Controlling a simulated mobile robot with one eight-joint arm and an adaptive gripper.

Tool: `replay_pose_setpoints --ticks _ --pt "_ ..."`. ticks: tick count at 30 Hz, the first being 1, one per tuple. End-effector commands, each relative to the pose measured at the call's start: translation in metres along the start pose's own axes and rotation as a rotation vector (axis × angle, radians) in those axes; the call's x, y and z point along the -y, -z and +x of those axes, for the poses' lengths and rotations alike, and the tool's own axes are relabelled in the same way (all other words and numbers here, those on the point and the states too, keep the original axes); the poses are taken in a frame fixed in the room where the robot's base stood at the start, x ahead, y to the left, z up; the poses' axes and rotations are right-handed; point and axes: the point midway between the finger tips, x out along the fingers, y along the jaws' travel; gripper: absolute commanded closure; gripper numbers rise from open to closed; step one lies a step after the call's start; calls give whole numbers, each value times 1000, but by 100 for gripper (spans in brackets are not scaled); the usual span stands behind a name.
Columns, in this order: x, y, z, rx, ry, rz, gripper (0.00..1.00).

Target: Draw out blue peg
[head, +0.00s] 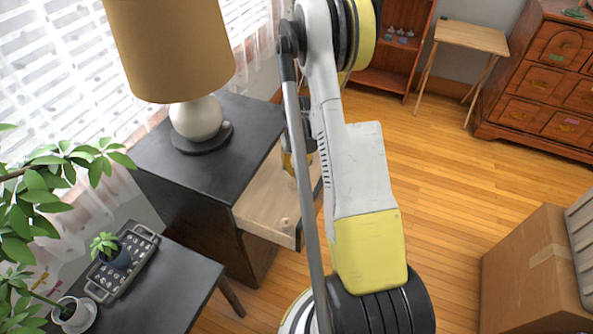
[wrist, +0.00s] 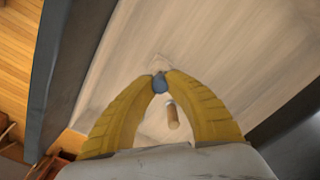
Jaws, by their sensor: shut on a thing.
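My gripper (wrist: 160,76) shows in the wrist view with its two yellow fingers closed in an arch. The fingertips are shut on the small blue peg (wrist: 160,84). The pale wooden drawer interior (wrist: 215,50) lies behind it; I cannot tell whether the peg touches it. A short tan wooden peg (wrist: 172,116) shows between the fingers, just below the blue one. In the head view the drawer (head: 262,205) stands open from the dark cabinet (head: 195,160). There my gripper is mostly hidden behind my arm, and the blue peg cannot be made out.
A lamp (head: 195,118) with a tan shade stands on the cabinet. A dark table (head: 165,295) at lower left holds a tray (head: 122,268) with a potted plant. A cardboard box (head: 525,270) stands at right. Open wooden floor (head: 445,150) lies between.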

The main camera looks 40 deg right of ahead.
Motion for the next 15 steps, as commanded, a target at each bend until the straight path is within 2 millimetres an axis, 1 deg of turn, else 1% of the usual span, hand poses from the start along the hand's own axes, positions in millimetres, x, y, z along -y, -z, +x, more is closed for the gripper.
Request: replay_pose_setpoints --ticks 15 --pt "0 0 -24 0 0 0 100"
